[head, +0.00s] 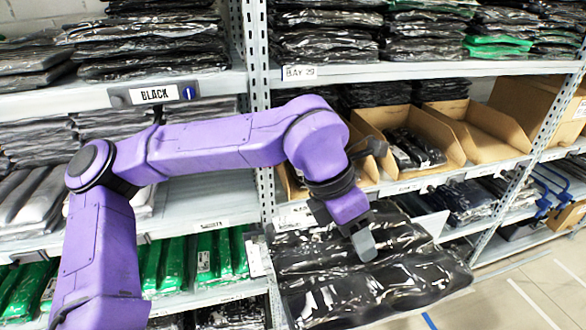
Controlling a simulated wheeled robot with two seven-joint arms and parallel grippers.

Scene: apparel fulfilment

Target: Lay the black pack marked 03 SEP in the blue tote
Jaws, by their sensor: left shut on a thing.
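My left gripper (364,243) is shut on a large glossy black pack (325,285) in the lower middle of the head view. It grips the pack near its far edge. The pack hangs in front of the shelves, off any surface that I can see. No 03 SEP marking can be read on it from here. The blue tote is not in view. My right gripper is not in view.
Shelving fills the view, with stacks of dark packs (150,40) above and green packs (186,264) at lower left. Open cardboard bins (493,150) stand on the middle shelf at right. A metal upright (257,60) runs behind my arm. Bare floor (535,280) shows at lower right.

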